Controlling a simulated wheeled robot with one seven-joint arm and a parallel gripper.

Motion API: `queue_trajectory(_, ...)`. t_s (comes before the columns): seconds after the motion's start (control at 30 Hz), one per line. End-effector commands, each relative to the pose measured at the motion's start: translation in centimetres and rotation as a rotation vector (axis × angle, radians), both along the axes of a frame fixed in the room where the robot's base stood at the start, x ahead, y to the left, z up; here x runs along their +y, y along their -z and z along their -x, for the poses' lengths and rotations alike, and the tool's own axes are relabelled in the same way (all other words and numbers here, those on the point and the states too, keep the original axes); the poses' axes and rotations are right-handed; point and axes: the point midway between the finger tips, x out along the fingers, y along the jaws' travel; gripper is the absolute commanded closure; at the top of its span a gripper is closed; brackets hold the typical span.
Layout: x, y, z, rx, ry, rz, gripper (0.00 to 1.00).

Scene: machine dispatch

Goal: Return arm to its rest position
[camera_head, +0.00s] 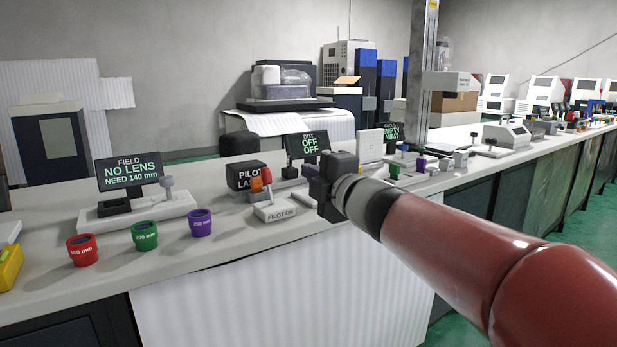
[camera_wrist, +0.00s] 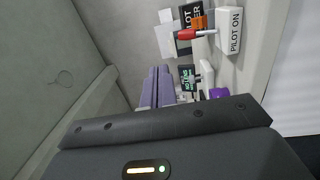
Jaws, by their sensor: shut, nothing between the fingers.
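My arm, red with a grey and black wrist, reaches from the lower right of the head view to the counter's middle. My gripper (camera_head: 318,184) is dark and shut, with nothing seen held. It is just right of the pilot switch (camera_head: 276,211), labelled "PILOT ON", whose orange-red lever stands up; I cannot tell the exact gap. In the wrist view the dark gripper body (camera_wrist: 165,125) fills the bottom, and the red lever (camera_wrist: 194,34) and "PILOT ON" label (camera_wrist: 235,30) are beyond it.
On the counter (camera_head: 225,237), red (camera_head: 82,250), green (camera_head: 145,236) and purple (camera_head: 201,223) lens cups stand left of my gripper. A "NO LENS" display (camera_head: 129,171) is behind them. The "OFF OFF" display (camera_head: 308,145) is close behind my gripper. A grey column (camera_head: 420,75) rises behind.

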Motion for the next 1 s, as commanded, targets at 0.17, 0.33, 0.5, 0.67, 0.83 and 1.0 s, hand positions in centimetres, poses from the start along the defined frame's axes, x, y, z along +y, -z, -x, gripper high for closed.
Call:
queue_trajectory(0.17,-6.8,1.7,2.4,0.189,0.276,-0.227,1.00)
queue_trajectory(0.33,-14.7,8.9,9.4,0.535,0.658,-0.592,1.00)
queue_trajectory(0.5,-17.3,17.3,18.5,0.878,0.952,-0.889,1.00)
queue_trajectory(0.67,-16.6,22.9,25.6,1.132,1.129,-1.067,1.00)
queue_trajectory(0.83,-15.5,25.4,29.3,1.273,1.212,-1.147,1.00)
queue_trajectory(1.0,-15.3,25.7,29.7,1.290,1.222,-1.154,1.00)
